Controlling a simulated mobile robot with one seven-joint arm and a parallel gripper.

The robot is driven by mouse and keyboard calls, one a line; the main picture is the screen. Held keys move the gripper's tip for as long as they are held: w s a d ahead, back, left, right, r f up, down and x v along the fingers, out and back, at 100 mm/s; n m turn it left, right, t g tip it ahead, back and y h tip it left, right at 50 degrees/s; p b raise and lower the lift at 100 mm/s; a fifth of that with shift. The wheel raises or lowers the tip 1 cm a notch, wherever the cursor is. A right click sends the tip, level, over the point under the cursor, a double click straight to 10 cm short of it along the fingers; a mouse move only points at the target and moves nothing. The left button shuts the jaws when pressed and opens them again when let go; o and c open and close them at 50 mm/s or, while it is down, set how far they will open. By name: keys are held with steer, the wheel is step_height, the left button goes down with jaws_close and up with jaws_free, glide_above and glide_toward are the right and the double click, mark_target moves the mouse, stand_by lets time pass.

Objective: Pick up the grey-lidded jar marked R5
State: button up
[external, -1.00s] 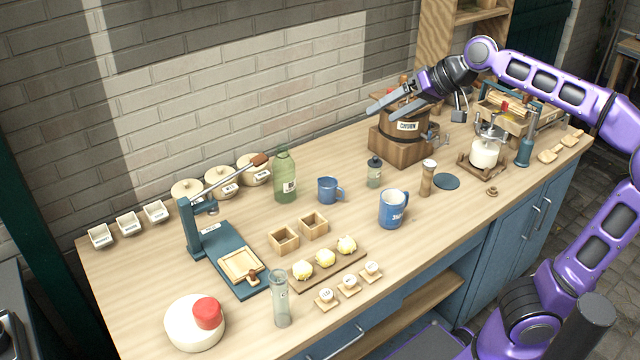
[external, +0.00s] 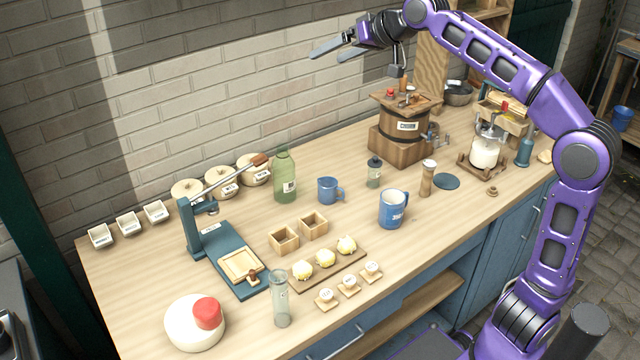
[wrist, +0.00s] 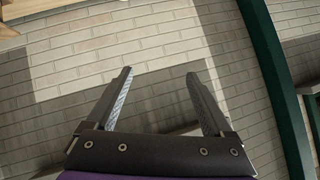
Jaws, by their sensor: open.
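A small grey-green jar with a dark grey-blue lid (external: 374,172) stands upright in the middle of the worktop, between a blue mug and the churn. It carries a pale label, but the writing is too small to read, so I cannot confirm R5. My gripper (external: 331,52) is high above the back of the worktop, in front of the brick wall, well above and apart from the jar. Its fingers are spread and empty. In the wrist view my gripper (wrist: 158,76) faces bare brick wall, and no jar shows there.
The wooden churn (external: 404,127) stands behind right. A dark blue disc (external: 446,181) lies flat. The worktop front centre-right is clear.

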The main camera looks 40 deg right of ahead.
step_height(320, 180, down, 10)
steer(key=w+d+n+g+h, duration=0.1)
steer(key=w+n+h, duration=0.2)
steer(key=n+h, duration=0.25)
steer(key=n+g+h, duration=0.3)
steer(key=n+h, duration=0.7)
steer(key=n, duration=1)
glide_toward(373, 175)
steer(key=shift+m, duration=0.25)
steer(key=x, duration=0.9)
steer(key=shift+x, duration=3.05)
steer(key=shift+w, duration=0.15)
steer(key=shift+a, duration=0.1)
jaws_close()
